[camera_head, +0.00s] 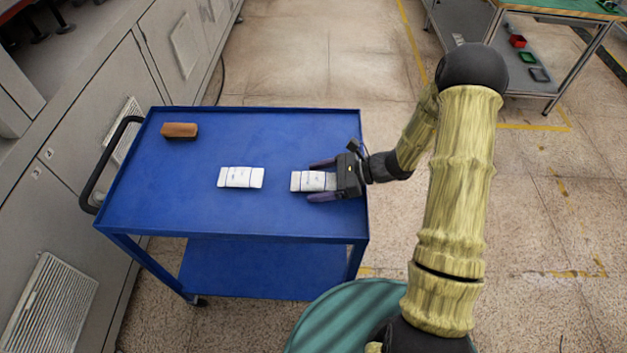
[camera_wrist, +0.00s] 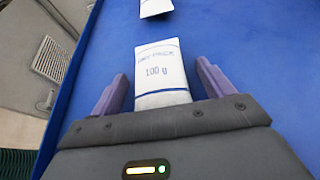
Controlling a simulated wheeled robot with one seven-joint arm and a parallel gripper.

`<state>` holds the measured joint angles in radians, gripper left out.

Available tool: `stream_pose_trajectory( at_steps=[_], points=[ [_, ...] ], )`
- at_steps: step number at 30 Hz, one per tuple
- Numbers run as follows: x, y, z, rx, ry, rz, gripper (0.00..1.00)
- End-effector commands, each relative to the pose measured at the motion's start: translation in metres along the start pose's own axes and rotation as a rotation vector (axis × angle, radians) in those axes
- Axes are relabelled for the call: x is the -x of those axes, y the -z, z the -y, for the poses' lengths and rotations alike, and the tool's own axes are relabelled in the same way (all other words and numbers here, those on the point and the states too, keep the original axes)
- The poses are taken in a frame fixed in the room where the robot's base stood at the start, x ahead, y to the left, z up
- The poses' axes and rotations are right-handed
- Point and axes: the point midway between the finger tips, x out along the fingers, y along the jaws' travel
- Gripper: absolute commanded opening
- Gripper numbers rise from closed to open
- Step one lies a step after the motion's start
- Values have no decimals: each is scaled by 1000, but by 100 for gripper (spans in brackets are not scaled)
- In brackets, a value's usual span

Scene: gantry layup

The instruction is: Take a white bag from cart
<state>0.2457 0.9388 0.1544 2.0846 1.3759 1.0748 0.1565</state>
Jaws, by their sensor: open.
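Two white bags lie flat on the top of a blue cart (camera_head: 200,215). The nearer-to-gripper bag (camera_head: 308,181) sits at the right part of the cart top. My gripper (camera_head: 321,180) is open, with its purple fingers on either side of this bag and not closed on it. In the wrist view the same bag (camera_wrist: 161,72), marked "100 g", lies between the open fingers (camera_wrist: 160,80), its near end hidden by the gripper body. The other white bag (camera_head: 241,177) lies to the left, and its end shows at the top of the wrist view (camera_wrist: 155,7).
A brown block (camera_head: 179,130) lies at the cart's far left corner. The cart has a raised rim and a black handle (camera_head: 104,165) at its left. Grey cabinets (camera_head: 75,120) stand left; a green-topped table (camera_head: 560,10) stands far right. Most of the cart top is clear.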

Motion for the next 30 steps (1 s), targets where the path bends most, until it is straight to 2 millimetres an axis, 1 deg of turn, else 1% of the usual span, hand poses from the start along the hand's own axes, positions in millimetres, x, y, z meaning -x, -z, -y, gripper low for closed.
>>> stream_pose_trajectory(
  at_steps=[1, 5, 6, 8, 16, 20, 23, 30],
  points=[
    [0, 0, 0, 0, 0, 0, 74],
    [0, 0, 0, 0, 0, 0, 48],
    [0, 0, 0, 0, 0, 0, 41],
    [0, 0, 0, 0, 0, 0, 30],
    [1, -2, 0, 1, 0, 0, 29],
    [4, -10, 1, 2, 2, 0, 29],
    [10, -22, 1, 3, 3, 0, 29],
    [27, -64, 0, 4, 2, -1, 29]
  ],
)
